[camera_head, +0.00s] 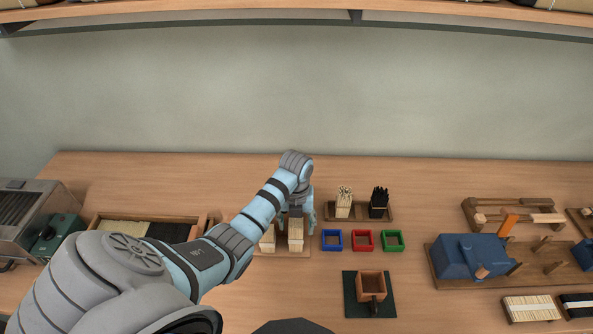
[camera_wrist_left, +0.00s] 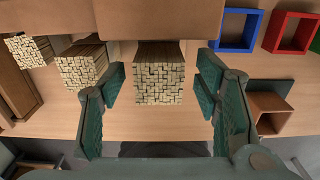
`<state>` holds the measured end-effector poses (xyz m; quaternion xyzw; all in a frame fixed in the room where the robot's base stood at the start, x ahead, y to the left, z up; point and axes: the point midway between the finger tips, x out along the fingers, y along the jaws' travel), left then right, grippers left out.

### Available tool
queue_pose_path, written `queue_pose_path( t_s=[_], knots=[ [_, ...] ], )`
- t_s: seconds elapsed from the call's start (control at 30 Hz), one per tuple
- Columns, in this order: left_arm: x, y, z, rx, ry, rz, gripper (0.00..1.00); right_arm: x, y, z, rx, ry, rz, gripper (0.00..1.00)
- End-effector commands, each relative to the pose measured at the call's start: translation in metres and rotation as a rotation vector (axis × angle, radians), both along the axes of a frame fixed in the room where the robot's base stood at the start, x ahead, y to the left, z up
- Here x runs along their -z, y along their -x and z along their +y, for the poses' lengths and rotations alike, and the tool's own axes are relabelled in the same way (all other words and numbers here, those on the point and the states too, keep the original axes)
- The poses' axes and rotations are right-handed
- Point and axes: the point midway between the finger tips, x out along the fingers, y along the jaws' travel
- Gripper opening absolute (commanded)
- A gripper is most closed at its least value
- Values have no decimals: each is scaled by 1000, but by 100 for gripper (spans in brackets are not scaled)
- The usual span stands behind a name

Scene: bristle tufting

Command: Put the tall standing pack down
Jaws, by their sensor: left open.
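A pale bristle pack (camera_head: 296,232) stands on a small wooden board under my left gripper (camera_head: 298,214). In the left wrist view the same pack (camera_wrist_left: 160,80) shows its end of many pale squares between my two green fingers. The fingers are open, with a gap on each side of the pack. A second pale pack (camera_head: 268,238) is just left of it, partly behind my arm; it also shows in the left wrist view (camera_wrist_left: 82,68). The top of the first pack is partly hidden by the gripper. My right gripper is not in view.
Blue (camera_head: 332,240), red (camera_head: 363,240) and green (camera_head: 393,240) small frames lie to the right. A rack (camera_head: 362,216) holding pale and black bristles stands behind them. A wooden box (camera_head: 371,285) sits in front on a dark mat. A blue fixture (camera_head: 468,258) is farther right.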

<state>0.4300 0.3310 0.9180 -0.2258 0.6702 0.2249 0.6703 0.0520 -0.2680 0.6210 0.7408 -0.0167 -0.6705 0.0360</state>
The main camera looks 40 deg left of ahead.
Motion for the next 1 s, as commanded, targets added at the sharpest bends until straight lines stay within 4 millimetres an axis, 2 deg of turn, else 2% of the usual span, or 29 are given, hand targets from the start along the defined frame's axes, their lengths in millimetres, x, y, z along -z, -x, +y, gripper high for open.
queue_pose_path(
  t_s=[0.03, 0.2, 0.33, 0.47, 1.0],
  knots=[
    [-15, -1, 1, 1, -3, -4, 57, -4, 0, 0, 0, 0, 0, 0],
    [-57, -1, 1, 1, -2, -5, 57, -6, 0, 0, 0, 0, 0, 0],
    [-76, 0, 1, -1, -1, -2, 57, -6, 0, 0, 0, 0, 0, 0],
    [-82, 0, 1, -1, -1, 1, 57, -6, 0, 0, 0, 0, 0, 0],
    [-81, 0, 1, -2, -1, 1, 57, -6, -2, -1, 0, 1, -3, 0]
  ],
)
